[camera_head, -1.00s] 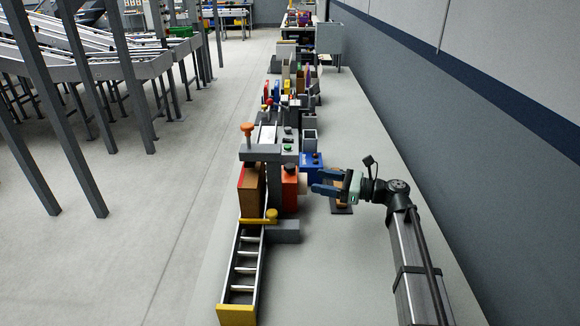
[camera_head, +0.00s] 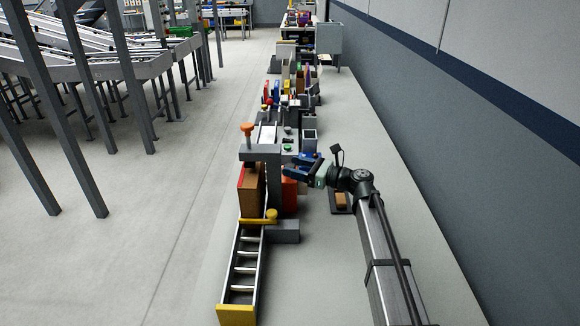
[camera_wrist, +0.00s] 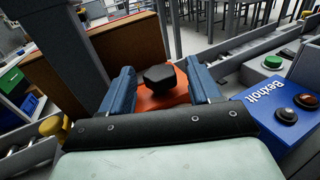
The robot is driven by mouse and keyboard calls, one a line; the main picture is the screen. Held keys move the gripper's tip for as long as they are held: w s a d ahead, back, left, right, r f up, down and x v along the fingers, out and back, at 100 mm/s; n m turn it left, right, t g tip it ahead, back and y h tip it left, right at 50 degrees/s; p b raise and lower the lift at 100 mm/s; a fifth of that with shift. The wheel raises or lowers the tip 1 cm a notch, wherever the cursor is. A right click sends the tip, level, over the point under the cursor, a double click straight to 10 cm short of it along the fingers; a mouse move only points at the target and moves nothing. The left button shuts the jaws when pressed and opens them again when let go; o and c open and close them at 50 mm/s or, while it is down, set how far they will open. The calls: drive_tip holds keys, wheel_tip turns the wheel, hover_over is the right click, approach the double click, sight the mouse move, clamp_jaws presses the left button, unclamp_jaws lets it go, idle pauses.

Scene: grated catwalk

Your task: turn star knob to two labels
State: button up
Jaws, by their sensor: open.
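A black knob (camera_wrist: 160,77), apparently the star knob, sits on an orange box (camera_wrist: 165,98) in the wrist view. In the head view the orange box (camera_head: 289,196) stands among the devices at the left of the walkway, partly behind my gripper, and the knob is hidden. My gripper (camera_head: 289,167) is open, its blue fingers pointing left over the box. In the wrist view one finger shows on each side of the knob, with space visible between. No labels for the knob can be made out.
A brown box (camera_head: 249,188) stands left of the orange one. A blue box marked Bexholt (camera_wrist: 268,108) with round buttons is to its right in the wrist view. A ladder-like chute (camera_head: 245,265) with yellow ends lies in front.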

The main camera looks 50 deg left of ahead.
drive_tip(key=shift+x, duration=1.05)
drive_tip(key=c, duration=0.9)
drive_tip(key=shift+c, duration=0.2)
